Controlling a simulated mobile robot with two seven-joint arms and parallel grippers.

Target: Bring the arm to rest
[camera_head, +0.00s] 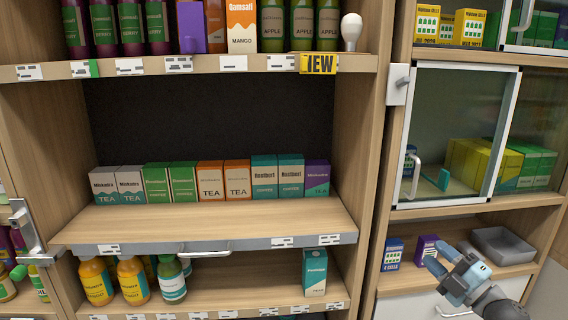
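My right gripper (438,258) is at the lower right, its arm coming in from the bottom right corner. Its two blue fingers are apart with nothing seen between them. It is in front of the low right shelf, near a purple box (427,247) and a blue box (393,254); I cannot tell whether it touches the purple one. My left gripper is not in view.
A grey metal tray (503,243) sits right of the gripper. A framed glass door (455,130) is above it. The middle shelf (215,220) holds a row of tea and coffee boxes, with its front bare. Bottles (130,280) stand lower left.

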